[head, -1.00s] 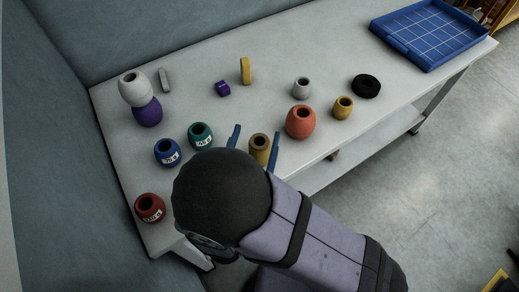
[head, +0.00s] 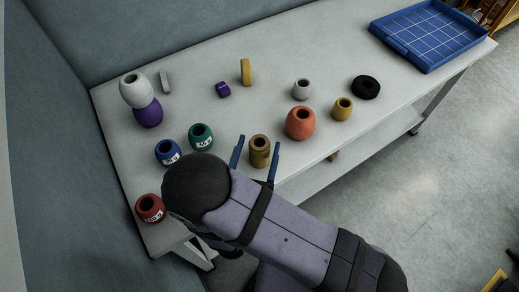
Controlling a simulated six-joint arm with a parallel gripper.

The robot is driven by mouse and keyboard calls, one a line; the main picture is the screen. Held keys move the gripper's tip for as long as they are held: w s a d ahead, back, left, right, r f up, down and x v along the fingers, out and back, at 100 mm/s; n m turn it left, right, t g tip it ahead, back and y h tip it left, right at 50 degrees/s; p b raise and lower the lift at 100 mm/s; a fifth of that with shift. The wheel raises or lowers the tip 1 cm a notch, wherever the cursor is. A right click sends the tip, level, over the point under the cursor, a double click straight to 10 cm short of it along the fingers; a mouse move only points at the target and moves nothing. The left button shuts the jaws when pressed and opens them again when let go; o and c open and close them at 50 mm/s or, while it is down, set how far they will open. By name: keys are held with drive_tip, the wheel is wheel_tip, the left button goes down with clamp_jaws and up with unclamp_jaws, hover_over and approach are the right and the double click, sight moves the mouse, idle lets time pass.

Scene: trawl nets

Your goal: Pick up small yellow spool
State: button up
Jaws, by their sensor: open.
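A small yellow spool (head: 343,109) stands upright on the table near its front edge, right of the orange-red spool (head: 300,122). My gripper (head: 258,143) is open, with its blue fingers on either side of a brown-gold spool (head: 259,152). I cannot tell whether the fingers touch that spool. My gripper is well to the left of the small yellow spool, which is fully in view. A flat yellow ring-like piece (head: 246,72) stands on edge farther back.
A pale grey spool (head: 301,90) and a black ring (head: 366,87) flank the small yellow spool. Green (head: 201,137), blue (head: 168,153) and red (head: 149,208) spools stand to the left. A white spool (head: 134,90) sits on a purple one (head: 149,113). A blue tray (head: 405,50) lies far right.

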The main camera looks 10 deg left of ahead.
sight(261, 140)
drive_tip(key=shift+w+d+f+p, duration=0.1)
drive_tip(key=shift+w+p, duration=0.4)
drive_tip(key=shift+w, duration=0.85)
drive_tip(key=shift+w+f+p, duration=0.1)
drive_tip(key=shift+w+p, duration=0.35)
drive_tip(key=shift+w, duration=0.85)
drive_tip(key=c, duration=1.2)
drive_tip(key=shift+r, duration=0.25)
wheel_tip(261, 140, up, 10)
drive_tip(key=shift+f, duration=0.2)
